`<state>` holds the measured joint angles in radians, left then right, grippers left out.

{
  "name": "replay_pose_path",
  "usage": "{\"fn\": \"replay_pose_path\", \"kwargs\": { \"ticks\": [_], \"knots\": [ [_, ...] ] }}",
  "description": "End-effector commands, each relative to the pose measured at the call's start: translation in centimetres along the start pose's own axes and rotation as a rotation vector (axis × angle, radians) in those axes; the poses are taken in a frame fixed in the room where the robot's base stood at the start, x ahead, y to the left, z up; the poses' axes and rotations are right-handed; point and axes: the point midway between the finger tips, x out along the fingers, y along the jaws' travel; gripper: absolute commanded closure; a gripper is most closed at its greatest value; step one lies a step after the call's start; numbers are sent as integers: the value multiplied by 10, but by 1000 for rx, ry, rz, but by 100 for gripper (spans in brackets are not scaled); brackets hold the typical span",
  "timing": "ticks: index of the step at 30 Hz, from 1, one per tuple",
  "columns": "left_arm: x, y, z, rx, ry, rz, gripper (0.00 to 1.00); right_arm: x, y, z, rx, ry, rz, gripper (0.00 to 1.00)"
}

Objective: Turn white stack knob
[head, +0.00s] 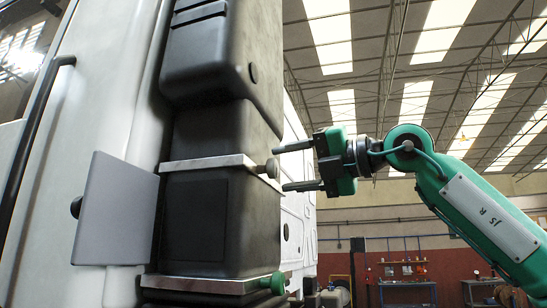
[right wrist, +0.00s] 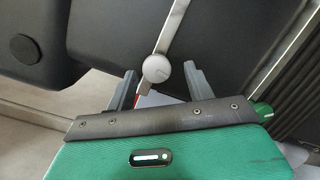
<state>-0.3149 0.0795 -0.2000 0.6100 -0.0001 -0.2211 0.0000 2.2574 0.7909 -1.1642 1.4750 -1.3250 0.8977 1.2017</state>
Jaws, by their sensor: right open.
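The white stack knob (head: 271,168) is a pale round knob at the right end of a light metal strap (head: 205,163) across the dark stack. In the right wrist view the knob (right wrist: 156,69) sits at the end of its strap, between the two fingertips. My right gripper (head: 283,168) comes in from the right and is open, its fingers above and below the knob's level. In the right wrist view the open jaws (right wrist: 160,78) show a gap on both sides of the knob; I cannot tell whether they touch it. My left gripper is not in view.
A green knob (head: 279,283) sits on a lower strap (head: 215,285), below the white one. A grey flat panel (head: 118,210) stands out left of the dark stack (head: 215,125). The white vehicle body (head: 110,70) fills the left. Workbenches (head: 405,285) stand far back at right.

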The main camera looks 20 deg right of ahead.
Motion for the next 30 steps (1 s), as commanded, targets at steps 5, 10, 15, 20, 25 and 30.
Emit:
{"fn": "replay_pose_path", "kwargs": {
  "ticks": [5,10,15,20,25,30],
  "knots": [
    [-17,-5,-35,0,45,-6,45,26,3,2,-1,1,1,46],
    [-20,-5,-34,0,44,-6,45,36,1,0,-1,0,1,46],
    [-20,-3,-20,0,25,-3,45,38,0,0,0,-1,2,46],
    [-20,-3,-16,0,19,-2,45,38,0,0,-1,0,2,52],
    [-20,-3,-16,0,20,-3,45,38,0,0,-1,0,2,86],
    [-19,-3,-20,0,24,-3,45,38,0,0,-4,-1,3,90]
  ]
}}
